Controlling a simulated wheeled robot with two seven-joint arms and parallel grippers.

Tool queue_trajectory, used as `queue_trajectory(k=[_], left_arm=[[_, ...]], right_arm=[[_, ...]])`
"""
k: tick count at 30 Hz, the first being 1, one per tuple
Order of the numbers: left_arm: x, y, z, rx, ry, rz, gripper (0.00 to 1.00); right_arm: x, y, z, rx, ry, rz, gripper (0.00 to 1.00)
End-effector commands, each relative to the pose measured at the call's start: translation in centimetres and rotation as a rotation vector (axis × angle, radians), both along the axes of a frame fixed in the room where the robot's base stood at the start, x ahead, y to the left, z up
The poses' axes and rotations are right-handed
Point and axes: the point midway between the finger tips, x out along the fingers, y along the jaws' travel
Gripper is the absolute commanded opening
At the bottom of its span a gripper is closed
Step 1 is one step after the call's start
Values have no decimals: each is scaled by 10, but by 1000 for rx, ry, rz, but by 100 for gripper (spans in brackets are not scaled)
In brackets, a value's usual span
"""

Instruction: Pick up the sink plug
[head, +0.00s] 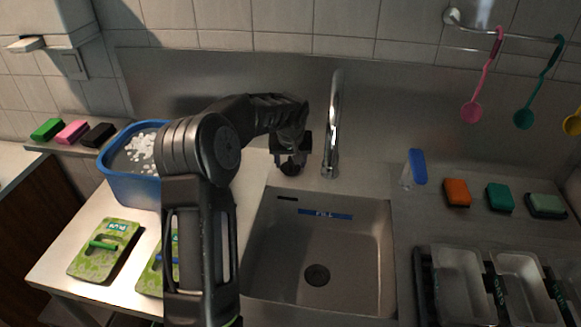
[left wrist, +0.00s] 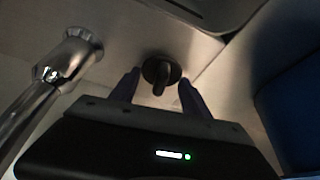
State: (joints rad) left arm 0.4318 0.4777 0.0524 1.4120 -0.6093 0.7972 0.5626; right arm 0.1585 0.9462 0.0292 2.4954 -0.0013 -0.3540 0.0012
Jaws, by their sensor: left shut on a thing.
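The sink plug (head: 290,168) is a small dark round piece on the ledge behind the sink basin, left of the tap. In the left wrist view the plug (left wrist: 161,71) shows as a dark disc with a knob, between the two fingertips. My left gripper (head: 291,158) reaches down over it and is shut on it. In the left wrist view my left gripper (left wrist: 160,85) has a finger on either side of the knob. Whether the plug is clear of the ledge I cannot tell. My right gripper is not in view.
The chrome tap (head: 333,125) stands close right of my gripper. The sink basin (head: 270,235) is empty, with a drain (head: 317,275). A blue tub (head: 130,188) with white pieces stands left. Sponges (head: 457,192) and metal trays (head: 462,290) are at the right.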

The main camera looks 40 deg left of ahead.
Motion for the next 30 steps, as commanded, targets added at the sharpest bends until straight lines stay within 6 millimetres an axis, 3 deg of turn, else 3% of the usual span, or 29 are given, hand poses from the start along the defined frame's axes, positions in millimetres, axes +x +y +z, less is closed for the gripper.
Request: queue_trajectory(k=[9,19,23,30], left_arm=[[0,0,0,0,0,0,15],[1,0,6,1,-2,0,15],[1,1,21,3,-5,2,15],[1,0,68,1,-5,0,15]], right_arm=[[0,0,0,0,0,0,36],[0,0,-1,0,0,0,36],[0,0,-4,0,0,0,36],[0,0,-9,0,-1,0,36]])
